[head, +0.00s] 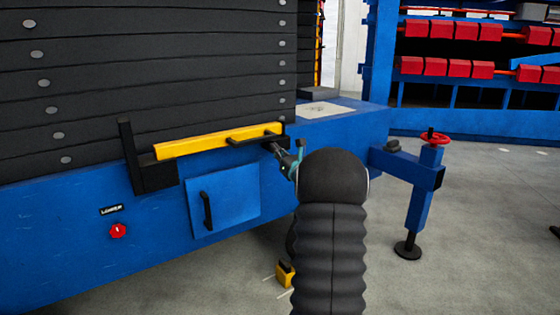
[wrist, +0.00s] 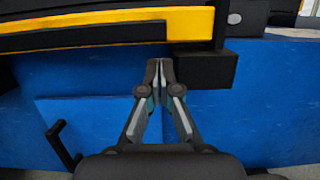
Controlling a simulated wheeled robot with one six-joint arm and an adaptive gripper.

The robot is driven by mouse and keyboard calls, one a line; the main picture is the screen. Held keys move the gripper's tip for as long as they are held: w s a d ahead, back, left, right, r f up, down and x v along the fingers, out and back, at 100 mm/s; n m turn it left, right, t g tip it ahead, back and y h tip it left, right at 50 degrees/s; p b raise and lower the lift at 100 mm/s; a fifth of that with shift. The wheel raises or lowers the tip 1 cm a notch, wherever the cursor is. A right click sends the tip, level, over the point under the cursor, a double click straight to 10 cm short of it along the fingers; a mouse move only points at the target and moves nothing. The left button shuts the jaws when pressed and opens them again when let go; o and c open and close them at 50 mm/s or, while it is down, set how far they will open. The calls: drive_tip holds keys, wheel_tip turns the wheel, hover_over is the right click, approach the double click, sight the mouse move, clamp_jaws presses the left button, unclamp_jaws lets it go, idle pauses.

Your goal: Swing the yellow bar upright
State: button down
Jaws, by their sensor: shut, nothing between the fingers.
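The yellow bar (head: 205,144) lies almost level across the front of the black slatted panel in the head view, between a black bracket (head: 144,170) at its left and a black block at its right end. A black handle (head: 251,134) is fixed on its right part. In the wrist view the bar (wrist: 80,27) crosses the top, with the handle (wrist: 85,37) along its lower edge. My gripper (wrist: 159,62) is shut and empty, its tips just below the handle's right end and beside the black block (wrist: 206,68). Whether the tips touch the handle cannot be told.
Below the bar is a blue hatch (head: 223,201) with a black handle. A red knob (head: 118,231) is at the lower left. A blue support leg with a red handwheel (head: 434,137) stands at right. Grey floor (head: 480,220) is open there.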

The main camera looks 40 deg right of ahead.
drive_tip(key=shift+r, duration=0.9)
